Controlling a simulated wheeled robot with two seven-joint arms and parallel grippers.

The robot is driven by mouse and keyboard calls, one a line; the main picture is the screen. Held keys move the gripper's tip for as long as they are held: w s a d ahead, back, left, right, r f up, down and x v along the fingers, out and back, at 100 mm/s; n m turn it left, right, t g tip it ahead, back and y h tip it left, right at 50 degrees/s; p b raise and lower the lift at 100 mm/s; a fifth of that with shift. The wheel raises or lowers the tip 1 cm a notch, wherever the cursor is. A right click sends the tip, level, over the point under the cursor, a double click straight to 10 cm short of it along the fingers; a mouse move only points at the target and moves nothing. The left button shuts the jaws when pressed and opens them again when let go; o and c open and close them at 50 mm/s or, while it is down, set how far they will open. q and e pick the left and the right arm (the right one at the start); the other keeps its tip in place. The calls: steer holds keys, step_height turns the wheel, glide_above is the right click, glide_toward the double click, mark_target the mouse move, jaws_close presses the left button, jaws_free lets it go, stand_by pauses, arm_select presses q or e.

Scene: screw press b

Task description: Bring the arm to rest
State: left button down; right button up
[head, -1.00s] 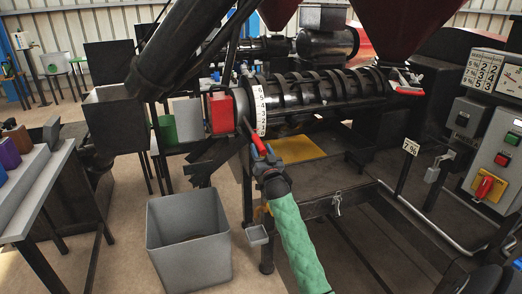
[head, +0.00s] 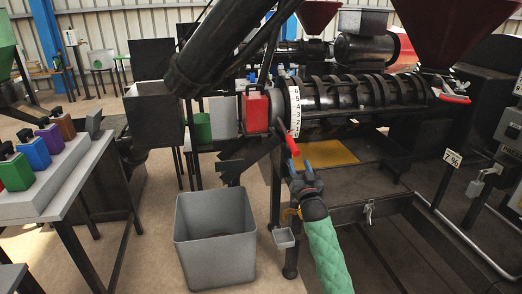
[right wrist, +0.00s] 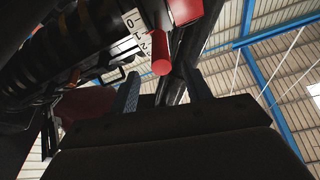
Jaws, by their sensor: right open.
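My right gripper (head: 302,166), on the green-sleeved arm, is open and empty in front of the screw press (head: 345,93). Its fingertips are just below and right of the red grip (head: 291,142) of the lever beside the white numbered scale (head: 295,108). In the right wrist view, the open fingers (right wrist: 163,88) stand either side of the line to the red grip (right wrist: 161,66), which lies beyond the tips; no contact shows. The white scale (right wrist: 133,21) shows above it. My left gripper is not in view.
A grey bin (head: 215,244) stands on the floor left of my right arm. A red canister (head: 257,110) sits by the press. A bench (head: 68,175) with coloured containers is at left. A red-handled lever (head: 455,98) and a sign post (head: 446,173) are at right.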

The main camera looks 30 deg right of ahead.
steer(key=s+a+f+n+g+y, duration=0.2)
steer(key=s+a+f+g, duration=0.3)
steer(key=s+a+f, duration=0.5)
steer(key=s+a+f+n+g+y, duration=0.25)
steer(key=s+a+f+g, duration=0.35)
steer(key=a+f, duration=0.55)
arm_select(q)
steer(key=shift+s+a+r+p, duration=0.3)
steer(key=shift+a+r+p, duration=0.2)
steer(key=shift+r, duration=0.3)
arm_select(e)
steer(key=s+a+f+n+g+y, duration=0.1)
steer(key=s+a, duration=0.4)
steer(key=s, duration=0.5)
steer(key=s+a+f+n+g+y, duration=0.1)
steer(key=s+a+f+g, duration=0.2)
steer(key=s, duration=0.7)
steer(key=s+a+f+n+g+y, duration=0.1)
steer(key=s+a+g, duration=0.3)
steer(key=s, duration=0.6)
steer(key=a+f, duration=0.1)
steer(key=a, duration=0.1)
steer(key=shift+s+a+f, duration=0.3)
steer(key=shift+a+f, duration=0.1)
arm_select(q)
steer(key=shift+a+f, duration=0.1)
